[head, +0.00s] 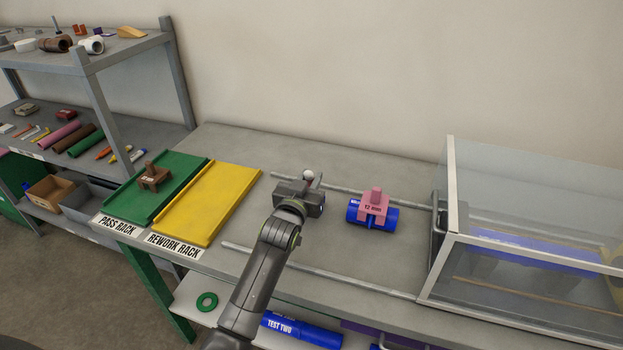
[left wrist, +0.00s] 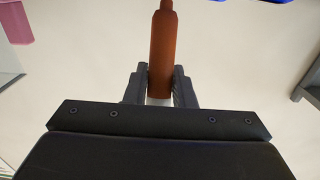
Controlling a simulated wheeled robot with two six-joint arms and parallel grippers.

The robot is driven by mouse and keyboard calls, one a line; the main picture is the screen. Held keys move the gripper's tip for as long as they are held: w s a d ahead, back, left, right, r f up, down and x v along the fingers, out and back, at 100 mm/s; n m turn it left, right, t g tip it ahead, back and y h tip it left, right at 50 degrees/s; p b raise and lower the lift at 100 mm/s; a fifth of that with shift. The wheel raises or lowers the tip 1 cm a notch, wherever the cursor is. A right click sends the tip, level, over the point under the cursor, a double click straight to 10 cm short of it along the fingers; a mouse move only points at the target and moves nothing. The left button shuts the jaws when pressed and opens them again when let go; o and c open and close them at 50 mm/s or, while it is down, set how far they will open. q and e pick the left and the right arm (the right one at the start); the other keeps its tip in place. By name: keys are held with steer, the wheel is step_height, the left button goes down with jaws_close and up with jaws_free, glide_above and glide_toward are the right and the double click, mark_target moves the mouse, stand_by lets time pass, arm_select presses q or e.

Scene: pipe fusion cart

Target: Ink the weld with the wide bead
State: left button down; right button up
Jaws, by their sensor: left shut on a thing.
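My left gripper (head: 312,187) is above the bench, left of the blue pipe piece, and shut on an orange-brown marker (left wrist: 163,52). In the left wrist view the marker stands between the two fingers (left wrist: 160,88), with a narrow tip at the top. In the head view only a small pale and reddish end of it shows. A blue pipe piece (head: 355,220) lies on the bench with a pink gauge (head: 374,204) astride it. My right gripper is out of view.
A green PASS RACK tray (head: 190,172) holds a brown gauge (head: 153,178). A yellow REWORK RACK tray (head: 215,200) is empty. Two metal rails (head: 300,265) run along the bench. A clear-walled case (head: 500,190) stands at right. Shelves (head: 130,55) are at left.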

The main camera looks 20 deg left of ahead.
arm_select(q)
steer(key=shift+a, duration=0.4)
steer(key=shift+d, duration=0.25)
steer(key=shift+d, duration=0.25)
steer(key=shift+d, duration=0.25)
steer(key=shift+d+p, duration=0.25)
steer(key=shift+p, duration=0.05)
steer(key=shift+a, duration=0.25)
steer(key=shift+a, duration=0.25)
steer(key=shift+a, duration=0.2)
steer(key=shift+a+p, duration=0.3)
steer(key=shift+p, duration=0.05)
